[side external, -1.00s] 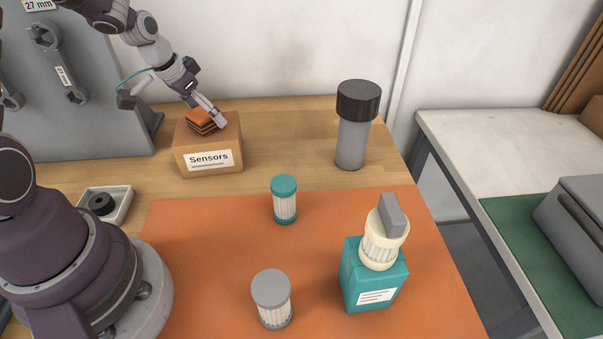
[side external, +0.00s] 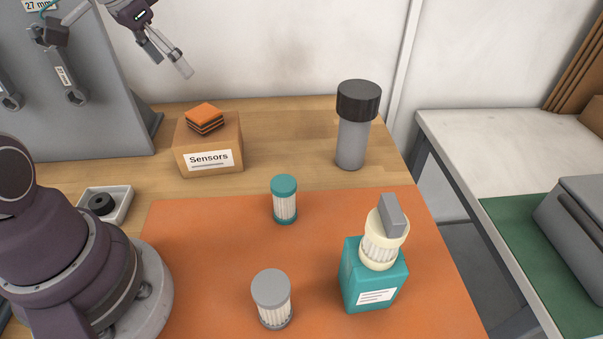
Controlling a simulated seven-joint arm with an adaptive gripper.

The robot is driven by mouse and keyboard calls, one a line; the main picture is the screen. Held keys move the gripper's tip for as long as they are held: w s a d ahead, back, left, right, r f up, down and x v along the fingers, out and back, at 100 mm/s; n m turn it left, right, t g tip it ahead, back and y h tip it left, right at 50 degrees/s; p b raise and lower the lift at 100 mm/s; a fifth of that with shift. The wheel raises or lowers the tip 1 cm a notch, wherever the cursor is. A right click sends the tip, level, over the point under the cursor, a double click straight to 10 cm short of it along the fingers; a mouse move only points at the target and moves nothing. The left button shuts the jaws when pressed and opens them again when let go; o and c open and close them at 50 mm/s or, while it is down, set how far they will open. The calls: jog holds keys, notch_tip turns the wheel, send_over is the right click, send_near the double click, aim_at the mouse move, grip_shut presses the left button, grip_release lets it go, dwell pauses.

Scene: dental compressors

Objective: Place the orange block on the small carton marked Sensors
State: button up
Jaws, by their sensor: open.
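The orange block (side external: 205,118), with dark bands on its sides, rests on top of the small carton marked Sensors (side external: 190,162). The carton is brown with a white label and stands on the wooden table at the back left. My gripper (side external: 168,62) is open and empty, up above the carton and to its left, clear of the block.
A grey cylinder with a black cap (side external: 351,145) stands right of the carton. A teal-capped filter (side external: 285,200) and a grey-capped filter (side external: 272,300) stand on the orange mat (side external: 200,260). A teal box (side external: 372,285) bears a cream filter (side external: 380,245) with a grey block (side external: 392,214).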

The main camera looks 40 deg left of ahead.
jog(key=s+d+t, duration=0.1)
jog(key=s+d, duration=0.7)
jog(key=d, duration=0.4)
jog(key=shift+r, duration=0.25)
